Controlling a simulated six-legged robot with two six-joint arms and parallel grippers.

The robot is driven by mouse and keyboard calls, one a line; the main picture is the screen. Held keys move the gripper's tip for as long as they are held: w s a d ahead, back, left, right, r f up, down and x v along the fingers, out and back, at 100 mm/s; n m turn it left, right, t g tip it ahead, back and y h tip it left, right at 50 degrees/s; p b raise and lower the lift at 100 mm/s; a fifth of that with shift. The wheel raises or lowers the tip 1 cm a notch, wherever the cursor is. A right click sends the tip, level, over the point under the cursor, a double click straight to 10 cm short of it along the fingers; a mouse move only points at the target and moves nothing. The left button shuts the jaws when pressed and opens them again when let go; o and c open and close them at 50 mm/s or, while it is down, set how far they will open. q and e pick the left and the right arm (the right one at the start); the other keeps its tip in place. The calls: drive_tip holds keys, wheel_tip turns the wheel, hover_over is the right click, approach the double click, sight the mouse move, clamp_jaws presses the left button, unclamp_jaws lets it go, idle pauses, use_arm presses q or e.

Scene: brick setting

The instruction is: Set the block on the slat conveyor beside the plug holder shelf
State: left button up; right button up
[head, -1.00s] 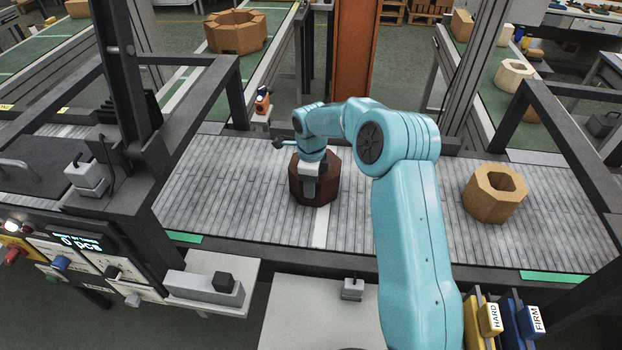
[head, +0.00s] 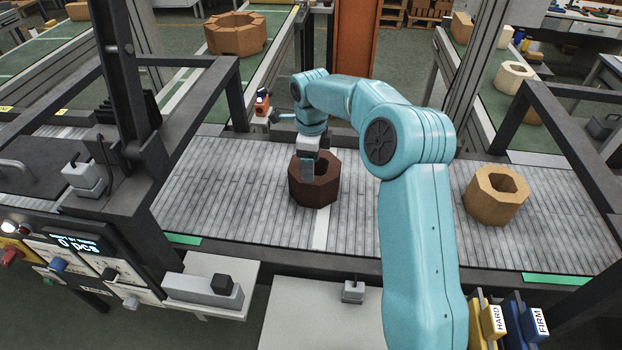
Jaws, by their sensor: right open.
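A dark brown octagonal block (head: 326,184) with a hole through it stands upright on the grey slat conveyor (head: 240,205), close to a pale cross strip. My right gripper (head: 309,172) is open at the block's top, its finger still overlapping the upper left part of the block; I cannot tell if it touches. A light shelf (head: 205,306) with a grey holder (head: 200,289) and a dark plug (head: 222,282) is at the conveyor's near left side, apart from the block. My left gripper is not in view.
A tan octagonal block (head: 495,200) stands on the conveyor's right part. A dark frame post (head: 130,100) rises at the left and a dark frame bar (head: 565,150) at the right. The slats left of the brown block are clear.

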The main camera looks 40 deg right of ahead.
wheel_tip(320, 180, up, 4)
drive_tip(key=shift+w+f, duration=0.15)
drive_tip(key=shift+f, duration=0.05)
drive_tip(key=shift+r, duration=0.25)
drive_tip(key=shift+f, duration=0.1)
